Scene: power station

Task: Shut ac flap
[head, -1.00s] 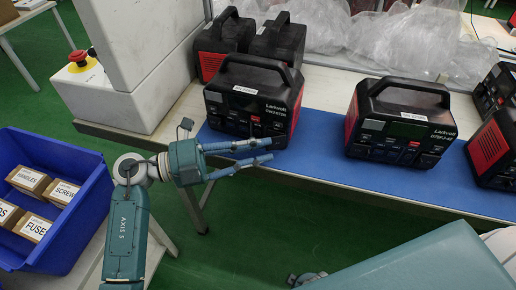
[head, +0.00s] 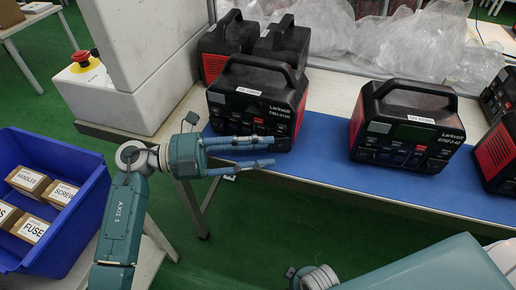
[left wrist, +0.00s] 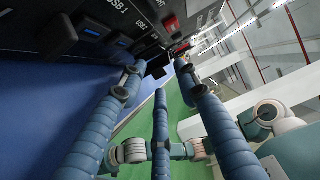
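The nearest black and red power station (head: 258,105) stands upright on the blue mat (head: 330,150), with its labelled front facing me. My left gripper (head: 273,151) is in front of its lower front panel, fingers apart and pointing right, with nothing between them. In the left wrist view the fingers (left wrist: 160,84) are spread close beside the panel (left wrist: 110,25), which shows USB labels, blue ports and a red switch (left wrist: 172,26). A small dark piece (left wrist: 156,66) shows near the fingertips; I cannot tell whether it is the AC flap. Contact is unclear. My right gripper is not in view.
Another power station (head: 405,125) stands to the right, with more behind and at the right edge. Clear plastic wrap (head: 400,35) lies at the back. A pale block with a red button (head: 80,58) is at left. A blue bin (head: 65,235) holds small boxes.

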